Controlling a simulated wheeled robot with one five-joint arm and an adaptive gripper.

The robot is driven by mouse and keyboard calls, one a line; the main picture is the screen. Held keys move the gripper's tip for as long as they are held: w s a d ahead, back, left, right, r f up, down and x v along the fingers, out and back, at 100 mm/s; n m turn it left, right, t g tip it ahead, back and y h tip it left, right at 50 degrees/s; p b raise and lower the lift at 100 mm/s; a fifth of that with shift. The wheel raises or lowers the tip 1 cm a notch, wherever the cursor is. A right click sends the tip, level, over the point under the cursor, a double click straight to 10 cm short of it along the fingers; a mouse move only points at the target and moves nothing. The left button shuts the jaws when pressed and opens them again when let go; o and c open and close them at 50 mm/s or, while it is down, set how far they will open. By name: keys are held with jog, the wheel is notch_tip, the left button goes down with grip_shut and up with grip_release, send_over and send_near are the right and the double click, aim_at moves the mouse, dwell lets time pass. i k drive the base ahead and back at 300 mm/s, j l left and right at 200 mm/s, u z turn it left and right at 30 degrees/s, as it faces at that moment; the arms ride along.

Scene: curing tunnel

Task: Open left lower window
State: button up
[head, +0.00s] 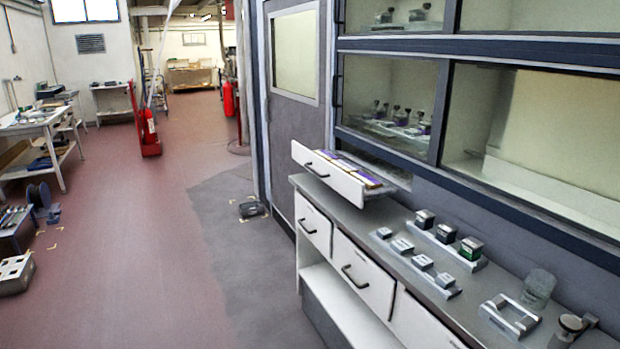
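The left lower window (362,72) is a dark-framed glass pane in the grey cabinet wall at the upper right. It looks shut, and several small bottles (400,117) show behind its glass. A small dark fitting (338,92) sits on its left edge. To its right is a wider lower window (545,110) with a pale interior; I cannot tell whether glass covers it. My gripper is not in view.
A grey-topped bench (400,258) with labelled blocks stands below the windows. A white drawer (328,178) juts out near the left window. A grey door (298,110) is left of it. Dark floor (240,260) beside the bench is mostly clear, with a small dark object (251,209) on it.

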aim_at(444, 64)
jog(key=i+j+u, duration=0.35)
jog(key=i, duration=0.4)
jog(key=i+u, duration=0.35)
jog(key=i, duration=2.15)
